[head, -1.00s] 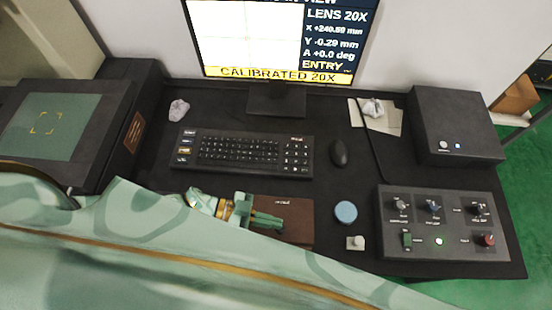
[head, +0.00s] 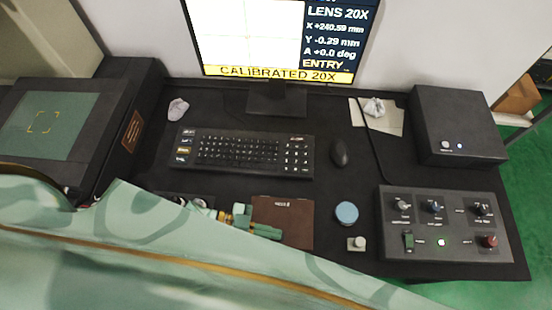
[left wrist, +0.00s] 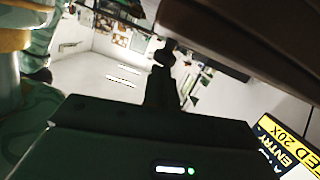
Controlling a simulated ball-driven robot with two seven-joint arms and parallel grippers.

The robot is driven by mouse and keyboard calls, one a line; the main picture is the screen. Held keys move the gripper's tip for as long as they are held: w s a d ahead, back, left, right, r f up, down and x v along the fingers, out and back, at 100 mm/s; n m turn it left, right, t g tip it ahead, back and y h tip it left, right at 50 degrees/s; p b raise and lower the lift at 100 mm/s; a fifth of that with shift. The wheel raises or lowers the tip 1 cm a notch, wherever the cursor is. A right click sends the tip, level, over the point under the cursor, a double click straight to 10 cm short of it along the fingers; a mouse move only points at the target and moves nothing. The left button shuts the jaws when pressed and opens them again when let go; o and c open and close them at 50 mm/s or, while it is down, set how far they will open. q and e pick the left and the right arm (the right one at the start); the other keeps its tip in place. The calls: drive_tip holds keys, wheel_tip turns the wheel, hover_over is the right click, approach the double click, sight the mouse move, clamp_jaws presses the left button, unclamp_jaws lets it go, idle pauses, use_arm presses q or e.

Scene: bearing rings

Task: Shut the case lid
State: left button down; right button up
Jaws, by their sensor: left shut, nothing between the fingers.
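A brown panel with small pale lettering, which looks like the case lid (head: 292,216), lies on the dark desk in front of the keyboard. I cannot tell its exact tilt. My left gripper (head: 266,232) is shut and empty, at the lid's lower left side in the head view. I cannot tell if it touches the lid. A brown surface, likely the lid (left wrist: 245,35), fills the upper right of the left wrist view. The rest of the case is mostly hidden by my arm and sleeve. My right gripper is not in view.
A keyboard (head: 240,151) lies behind the lid. A blue round disc (head: 346,213) and a small pale knob-like piece (head: 356,244) are to its right. A control box (head: 445,224) stands farther right. The monitor (head: 275,40) stands at the back.

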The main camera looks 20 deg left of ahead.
use_arm(q)
drive_tip(key=shift+r, duration=0.1)
wheel_tip(320, 180, up, 4)
drive_tip(key=p, duration=0.4)
drive_tip(key=shift+w+a, duration=0.1)
drive_tip(key=shift+w, duration=0.05)
drive_tip(key=v, duration=1)
drive_tip(key=shift+s, duration=0.2)
